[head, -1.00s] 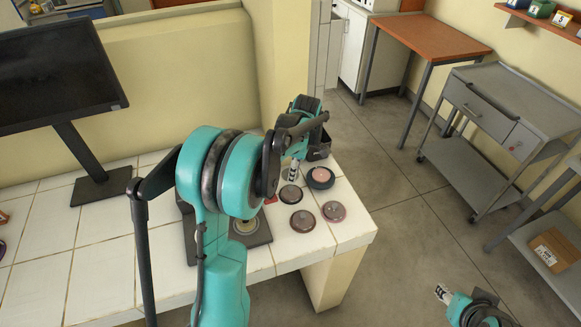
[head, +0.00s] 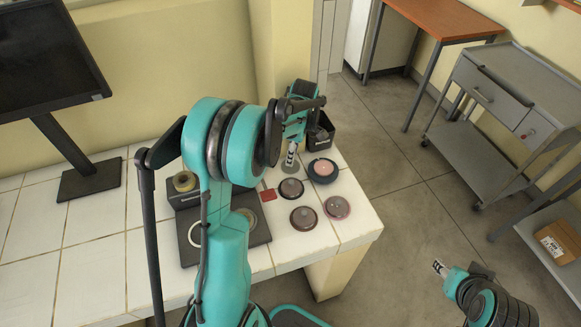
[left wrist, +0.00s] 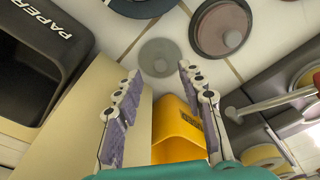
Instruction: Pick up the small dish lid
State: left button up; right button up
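A small translucent grey disc with a knob, likely the small dish lid, lies on the white tiles in the left wrist view (left wrist: 160,57). It is beyond the fingertips, roughly between their lines and apart from them. My left gripper (left wrist: 154,72) is open and empty, with its two fingers spread. In the head view my left gripper (head: 290,158) hangs above the table's far right part and partly covers the grey disc (head: 279,168). My right gripper (head: 439,268) is off the table above the floor, too small to tell its finger state.
Round lidded dishes (head: 303,218) (head: 337,207) (head: 291,189) and a dark dish with pink contents (head: 322,170) crowd nearby. A black paper bin (left wrist: 40,60) stands close by. A yellow object (left wrist: 176,132) shows below the fingers. A dark tray (head: 258,236) lies nearer.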

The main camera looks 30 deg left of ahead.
pick_arm(q)
jog(key=f+b, duration=0.1)
jog(key=f, duration=0.2)
jog(key=shift+a+f, duration=0.2)
jog(key=shift+s+r, duration=0.1)
jog(key=c, duration=0.9)
jog(key=shift+r, duration=0.1)
